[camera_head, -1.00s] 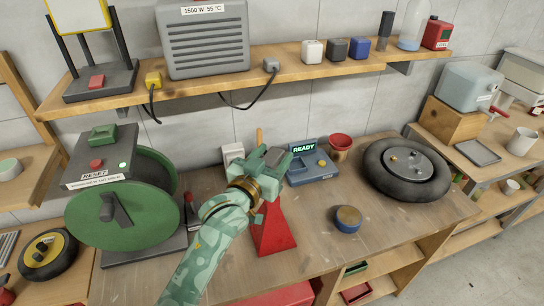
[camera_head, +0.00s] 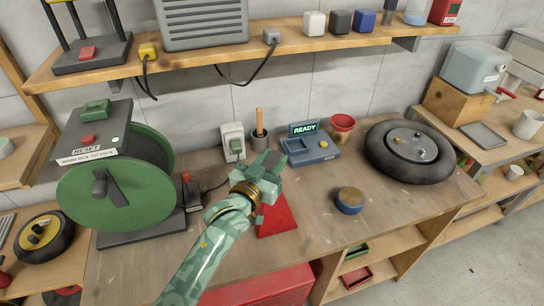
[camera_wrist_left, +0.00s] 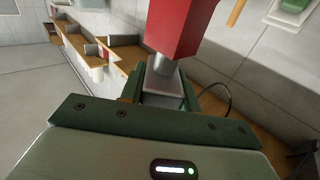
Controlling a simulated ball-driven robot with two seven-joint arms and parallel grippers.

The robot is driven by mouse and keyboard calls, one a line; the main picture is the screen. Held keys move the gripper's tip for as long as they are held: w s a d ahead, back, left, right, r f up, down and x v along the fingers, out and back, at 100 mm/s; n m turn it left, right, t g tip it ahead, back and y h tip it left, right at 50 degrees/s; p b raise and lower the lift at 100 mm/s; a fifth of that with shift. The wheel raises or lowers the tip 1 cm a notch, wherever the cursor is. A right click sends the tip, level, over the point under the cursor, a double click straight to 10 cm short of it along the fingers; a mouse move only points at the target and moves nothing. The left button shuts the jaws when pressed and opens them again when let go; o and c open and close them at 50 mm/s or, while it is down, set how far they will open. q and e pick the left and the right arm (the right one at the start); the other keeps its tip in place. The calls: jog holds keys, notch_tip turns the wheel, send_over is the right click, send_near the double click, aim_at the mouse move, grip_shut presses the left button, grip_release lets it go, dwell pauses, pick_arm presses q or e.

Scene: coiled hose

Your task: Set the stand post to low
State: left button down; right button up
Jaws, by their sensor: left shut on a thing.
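A red tapered stand (camera_head: 278,217) stands on the workbench, partly behind my left arm. My left gripper (camera_head: 265,168) is above it and hides its top in the head view. In the left wrist view the red stand (camera_wrist_left: 180,27) shows with a short silver post (camera_wrist_left: 163,67) coming out of it. The post meets a grey metal block (camera_wrist_left: 162,98), which sits between the dark green fingers of my left gripper (camera_wrist_left: 160,90). The gripper is shut on this block. My right gripper is not in view.
A green hose reel (camera_head: 115,195) stands at the left. A blue puck (camera_head: 349,201) and black tyre-like ring (camera_head: 410,165) lie right.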

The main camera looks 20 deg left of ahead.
pick_arm(q)
jog(key=shift+f, duration=0.3)
jog(key=c, duration=1)
grip_release()
jog(key=s+a, duration=0.1)
jog(key=s, duration=0.4)
jog(key=s+a, duration=0.1)
jog(key=s, duration=0.4)
jog(key=s+a, duration=0.1)
jog(key=s, duration=0.5)
jog(key=shift+p, duration=0.3)
